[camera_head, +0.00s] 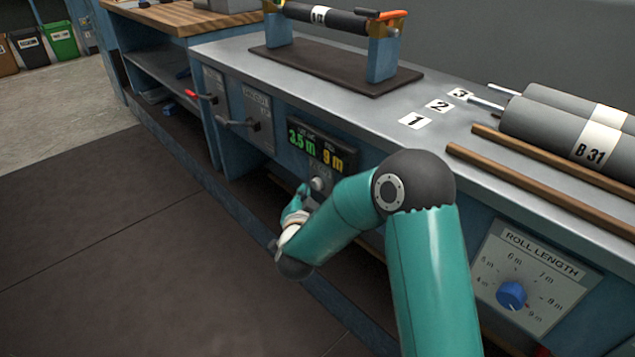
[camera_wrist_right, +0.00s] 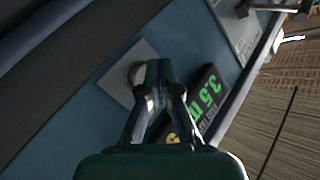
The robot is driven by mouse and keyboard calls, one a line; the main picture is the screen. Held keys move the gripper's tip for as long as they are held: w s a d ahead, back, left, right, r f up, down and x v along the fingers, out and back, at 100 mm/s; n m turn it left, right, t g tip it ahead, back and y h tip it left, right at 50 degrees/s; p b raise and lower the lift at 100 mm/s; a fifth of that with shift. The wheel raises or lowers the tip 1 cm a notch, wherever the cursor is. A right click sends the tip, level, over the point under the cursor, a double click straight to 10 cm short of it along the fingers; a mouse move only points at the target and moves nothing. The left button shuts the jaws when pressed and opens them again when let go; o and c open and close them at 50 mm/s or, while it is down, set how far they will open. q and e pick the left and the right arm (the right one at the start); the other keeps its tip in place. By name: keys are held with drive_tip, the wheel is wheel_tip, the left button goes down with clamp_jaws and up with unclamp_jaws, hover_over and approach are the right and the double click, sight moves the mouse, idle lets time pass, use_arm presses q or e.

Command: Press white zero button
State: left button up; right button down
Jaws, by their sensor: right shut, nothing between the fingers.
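The white zero button (camera_head: 318,184) is a small round knob on a grey plate below the digital display (camera_head: 316,150) on the bench front. It also shows in the right wrist view (camera_wrist_right: 135,72), partly hidden behind my fingers. My right gripper (camera_head: 303,192) is shut and empty, its fingertips (camera_wrist_right: 160,66) close together at the button's side. I cannot tell whether they touch it. The display shows a green 3.5 m and a yellow reading that looks like 9 m. My left gripper is not in view.
A blue dial (camera_head: 511,295) on the roll length panel (camera_head: 535,268) is at the right. Levers (camera_head: 238,124) stick out left of the display. Grey rolls (camera_head: 560,130) and wooden strips (camera_head: 560,180) lie on the benchtop. The dark floor mat (camera_head: 120,250) in front is clear.

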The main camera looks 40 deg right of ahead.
drive_tip(key=shift+d, duration=0.2)
idle(0.5)
drive_tip(key=shift+d+b, duration=0.2)
drive_tip(key=shift+b, duration=0.1)
drive_tip(key=shift+d, duration=0.6)
idle(0.8)
drive_tip(key=shift+s+a+b, duration=0.1)
drive_tip(key=shift+a+b, duration=0.25)
drive_tip(key=shift+a, duration=0.65)
drive_tip(key=a, duration=0.5)
drive_tip(key=shift+s, duration=0.2)
